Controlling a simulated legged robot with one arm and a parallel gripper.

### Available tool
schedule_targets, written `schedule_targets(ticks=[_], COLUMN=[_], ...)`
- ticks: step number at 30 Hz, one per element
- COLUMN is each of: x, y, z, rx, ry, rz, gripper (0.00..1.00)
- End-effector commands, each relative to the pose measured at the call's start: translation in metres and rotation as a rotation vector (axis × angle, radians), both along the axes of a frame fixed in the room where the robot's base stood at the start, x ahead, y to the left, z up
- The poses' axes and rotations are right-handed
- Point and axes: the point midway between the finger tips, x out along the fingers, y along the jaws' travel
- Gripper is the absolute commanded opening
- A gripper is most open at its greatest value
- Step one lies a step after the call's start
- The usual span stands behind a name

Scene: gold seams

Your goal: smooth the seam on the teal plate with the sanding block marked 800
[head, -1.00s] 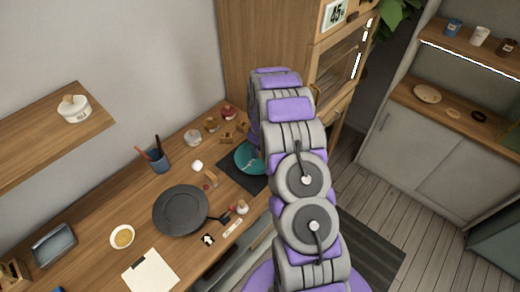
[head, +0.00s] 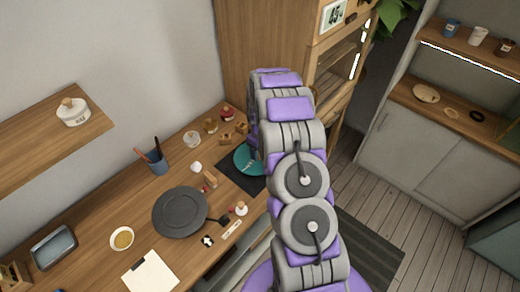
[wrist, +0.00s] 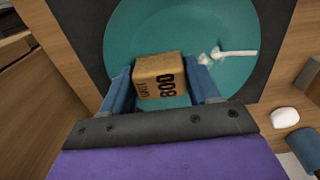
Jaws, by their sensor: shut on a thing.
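The teal plate (head: 247,160) lies on a dark mat on the wooden bench, partly hidden behind my arm in the head view. In the wrist view the plate (wrist: 130,30) fills the upper middle. My gripper (wrist: 165,85) is shut on a tan sanding block (wrist: 160,70) marked "GRIT 800". The block is over the plate; I cannot tell whether it touches it. A whitish, lumpy seam (wrist: 235,53) shows on the plate to the right of the block, with a blob at its near end. My gripper's fingertips are hidden in the head view.
The dark mat (head: 233,178) lies under the plate. A dark round pan-like plate (head: 180,212), a yellow-filled bowl (head: 122,239), a brush cup (head: 157,161) and white paper (head: 150,272) stand on the bench. Small blocks (head: 211,126) and jars are near the back. A cabinet rises behind.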

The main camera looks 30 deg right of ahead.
Motion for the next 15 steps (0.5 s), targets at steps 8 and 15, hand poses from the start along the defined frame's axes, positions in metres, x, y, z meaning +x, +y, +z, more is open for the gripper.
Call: schedule_targets(ticks=[8, 15], x=[-0.0017, -0.0072], y=[-0.0025, -0.0062], z=[0.0001, 0.0015], rx=[-0.001, -0.001], ry=[0.002, 0.0], rz=[0.0, -0.001], gripper=[0.36, 0.36])
